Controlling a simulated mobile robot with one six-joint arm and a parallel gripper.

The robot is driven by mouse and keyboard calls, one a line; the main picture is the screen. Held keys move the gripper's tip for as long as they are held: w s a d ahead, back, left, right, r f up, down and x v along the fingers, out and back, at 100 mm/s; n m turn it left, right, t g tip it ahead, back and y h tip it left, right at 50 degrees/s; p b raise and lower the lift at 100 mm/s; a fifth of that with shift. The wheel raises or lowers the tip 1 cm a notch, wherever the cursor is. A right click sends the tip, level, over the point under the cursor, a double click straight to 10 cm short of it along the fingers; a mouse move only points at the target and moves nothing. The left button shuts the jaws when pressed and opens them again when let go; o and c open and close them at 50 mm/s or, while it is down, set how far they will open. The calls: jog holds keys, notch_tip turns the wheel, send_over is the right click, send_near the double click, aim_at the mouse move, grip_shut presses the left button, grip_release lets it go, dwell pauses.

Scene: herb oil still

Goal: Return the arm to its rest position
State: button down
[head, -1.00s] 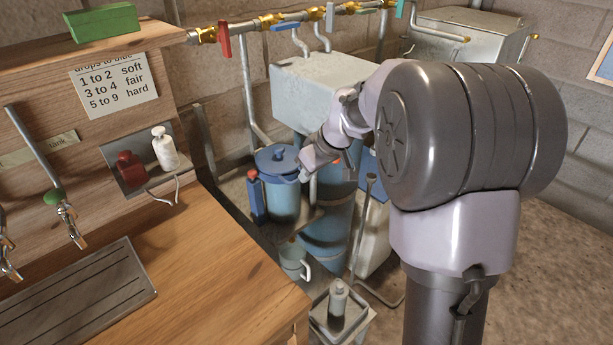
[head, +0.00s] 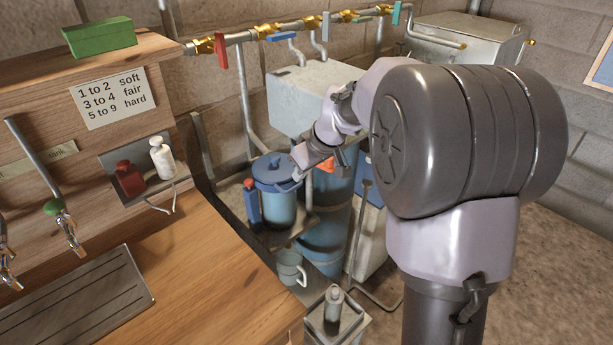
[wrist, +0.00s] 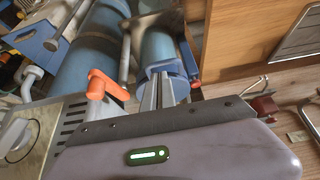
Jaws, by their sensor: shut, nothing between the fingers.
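My arm runs across the right of the head view and ends in my gripper (head: 303,157), close by the upper right of the blue lidded pot (head: 281,205). The fingertips are hard to make out there. In the wrist view, my gripper (wrist: 158,90) shows narrow grey fingers close together with nothing seen between them. I cannot tell whether the gripper touches the pot.
A grey tank (head: 305,92) and a pipe with coloured valves (head: 262,30) are above. The wooden bench (head: 215,275) is left; floor at right is clear.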

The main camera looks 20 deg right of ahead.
jog(key=s+d+f, duration=0.1)
jog(key=s+d, duration=0.3)
jog(key=s, duration=0.5)
jog(key=s+a+r+m, duration=0.3)
jog(key=s+a+r, duration=0.3)
jog(key=s+a, duration=0.15)
jog(key=s+a+m, duration=0.3)
jog(key=s, duration=0.4)
jog(key=s+a+m, duration=0.3)
jog(key=s, duration=0.5)
jog(key=shift+s+a+r, duration=0.2)
jog(key=shift+a+r, duration=0.1)
jog(key=shift+r, duration=0.05)
jog(key=c, duration=2.1)
grip_release()
